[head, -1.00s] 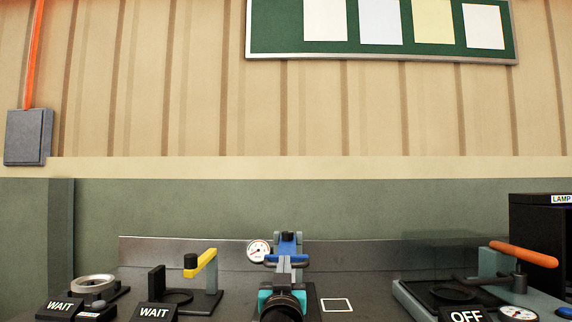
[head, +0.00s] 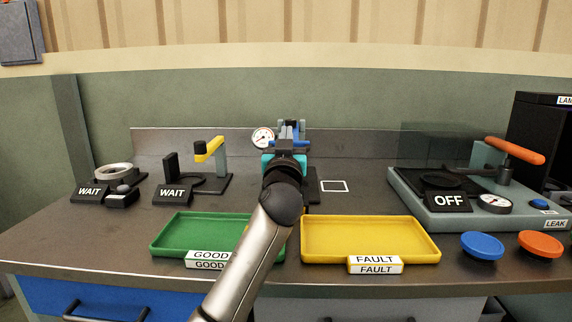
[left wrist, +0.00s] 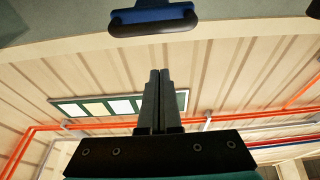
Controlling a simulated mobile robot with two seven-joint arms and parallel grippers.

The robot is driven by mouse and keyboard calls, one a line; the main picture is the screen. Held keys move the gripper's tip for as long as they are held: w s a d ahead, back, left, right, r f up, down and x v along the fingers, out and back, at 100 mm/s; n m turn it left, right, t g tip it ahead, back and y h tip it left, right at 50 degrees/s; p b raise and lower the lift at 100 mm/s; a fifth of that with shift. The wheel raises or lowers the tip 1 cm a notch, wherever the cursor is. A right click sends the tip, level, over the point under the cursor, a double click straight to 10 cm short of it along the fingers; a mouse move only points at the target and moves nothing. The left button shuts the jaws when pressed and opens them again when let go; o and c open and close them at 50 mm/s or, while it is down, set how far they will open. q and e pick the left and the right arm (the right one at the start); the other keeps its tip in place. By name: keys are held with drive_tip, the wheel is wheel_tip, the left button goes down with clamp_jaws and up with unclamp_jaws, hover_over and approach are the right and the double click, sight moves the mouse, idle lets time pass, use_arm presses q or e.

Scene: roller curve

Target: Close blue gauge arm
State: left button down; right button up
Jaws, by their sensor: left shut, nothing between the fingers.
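The blue gauge arm (head: 303,144) stands at the back of the bench beside a round white dial (head: 263,138). It is mostly hidden behind my left gripper (head: 287,147), so its angle is hard to read in the head view. In the left wrist view a blue bar with dark edges (left wrist: 152,15), which looks like part of the gauge arm, is at the top, beyond my fingertips. My left gripper (left wrist: 159,76) is shut and empty, its two fingers together. A gap shows in the picture between the fingertips and the bar. My right gripper is not in view.
A green tray (head: 163,240) and a yellow tray (head: 425,247) lie at the front. A yellow-handled fixture (head: 210,150) stands left, and a grey leak station with an orange handle (head: 514,150) right. Blue (head: 482,246) and orange (head: 541,245) buttons sit at front right.

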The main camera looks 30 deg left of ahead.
use_arm(q)
drive_tip(key=s+d+f, duration=0.4)
drive_tip(key=s+f, duration=0.1)
drive_tip(key=s, duration=0.2)
drive_tip(key=shift+d, duration=0.1)
